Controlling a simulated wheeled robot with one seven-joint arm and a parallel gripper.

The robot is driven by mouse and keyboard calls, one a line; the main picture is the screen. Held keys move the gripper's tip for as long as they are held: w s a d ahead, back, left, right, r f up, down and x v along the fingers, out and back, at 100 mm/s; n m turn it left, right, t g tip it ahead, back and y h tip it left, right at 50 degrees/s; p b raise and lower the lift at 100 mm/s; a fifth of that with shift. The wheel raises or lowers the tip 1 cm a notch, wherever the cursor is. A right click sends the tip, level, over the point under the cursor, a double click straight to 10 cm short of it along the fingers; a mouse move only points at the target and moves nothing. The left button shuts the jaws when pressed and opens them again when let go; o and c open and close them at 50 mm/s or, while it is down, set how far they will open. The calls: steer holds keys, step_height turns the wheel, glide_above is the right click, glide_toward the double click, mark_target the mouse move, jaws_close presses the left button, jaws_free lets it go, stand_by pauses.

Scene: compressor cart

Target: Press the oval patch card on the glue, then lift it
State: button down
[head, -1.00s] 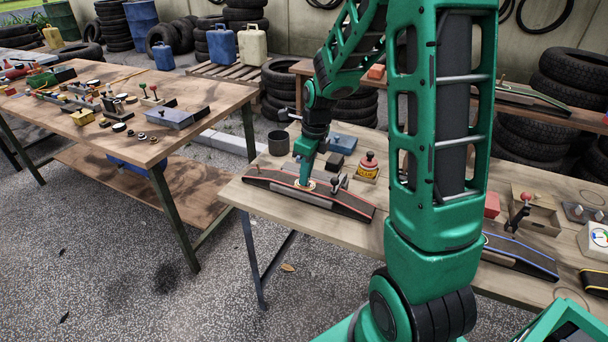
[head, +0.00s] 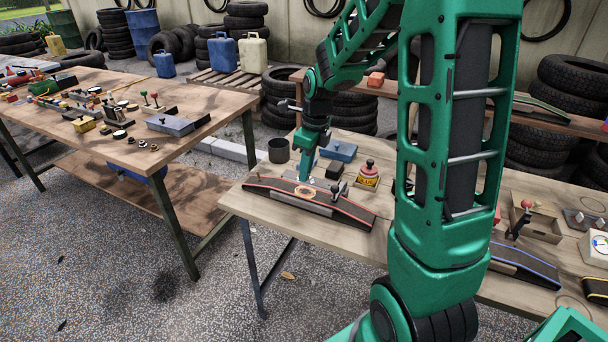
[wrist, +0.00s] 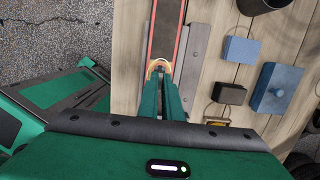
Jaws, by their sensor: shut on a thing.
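The dark rubber strip with red edges (head: 340,208) lies along the front of the near table on a grey bed. A tan oval ring (head: 306,191) shows on the strip; I cannot tell whether it is glue or part of the patch. My gripper (head: 304,178) points down just behind this ring. In the wrist view my narrow green fingers (wrist: 159,84) are shut, and the tan oval (wrist: 158,66) shows at their tips over the strip (wrist: 163,35). The held card is mostly hidden by the fingers, and its contact with the strip cannot be made out.
A red-and-yellow glue pot (head: 369,174), a small dark block (head: 335,168), a blue box (head: 339,150) and a dark cup (head: 278,150) stand behind the strip. A clamp (head: 338,188) stands close to my gripper's right. A second strip with a blue edge (head: 524,260) lies farther right.

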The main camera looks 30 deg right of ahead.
steer(key=shift+r, duration=1.8)
